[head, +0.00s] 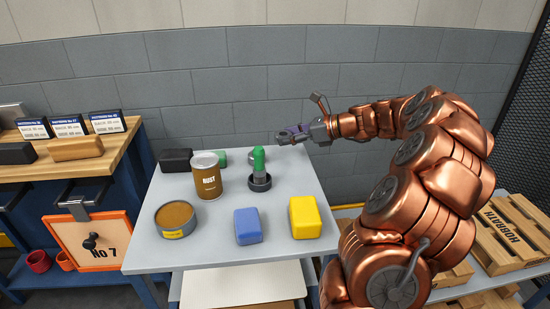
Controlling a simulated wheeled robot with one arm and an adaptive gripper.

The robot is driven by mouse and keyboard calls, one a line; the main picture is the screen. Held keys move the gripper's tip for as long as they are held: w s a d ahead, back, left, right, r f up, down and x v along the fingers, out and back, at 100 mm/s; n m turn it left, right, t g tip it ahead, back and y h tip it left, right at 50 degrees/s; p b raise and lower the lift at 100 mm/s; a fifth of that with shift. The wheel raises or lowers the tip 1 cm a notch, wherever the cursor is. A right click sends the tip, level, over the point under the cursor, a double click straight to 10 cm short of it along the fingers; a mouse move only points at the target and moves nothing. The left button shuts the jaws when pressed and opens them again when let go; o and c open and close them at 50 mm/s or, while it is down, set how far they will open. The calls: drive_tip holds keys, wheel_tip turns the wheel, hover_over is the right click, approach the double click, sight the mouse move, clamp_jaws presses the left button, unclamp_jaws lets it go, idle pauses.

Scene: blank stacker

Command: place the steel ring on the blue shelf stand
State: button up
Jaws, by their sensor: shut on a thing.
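My gripper (287,137) is above the back right part of the grey table, its jaws pointing left. It is shut on a small grey metal piece (281,139), which looks like the steel ring; the jaws hide part of it. A blue-framed stand with a wooden top (118,150) is at the left, apart from my gripper. I cannot tell for sure that it is the blue shelf stand.
The grey table (205,243) holds a brown can (206,181), an open round tin (175,218), a blue block (248,227), a yellow block (305,217) and a green-topped post in a dark round base (260,183). A wooden block (76,148) and label cards occupy the wooden top.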

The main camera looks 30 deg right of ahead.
sight(290, 159)
drive_tip(key=shift+f, duration=2.8)
drive_tip(key=o, duration=1.4)
drive_tip(key=shift+f, duration=0.1)
drive_tip(key=shift+c, duration=0.2)
drive_tip(key=shift+d, duration=0.1)
drive_tip(key=v, duration=1.2)
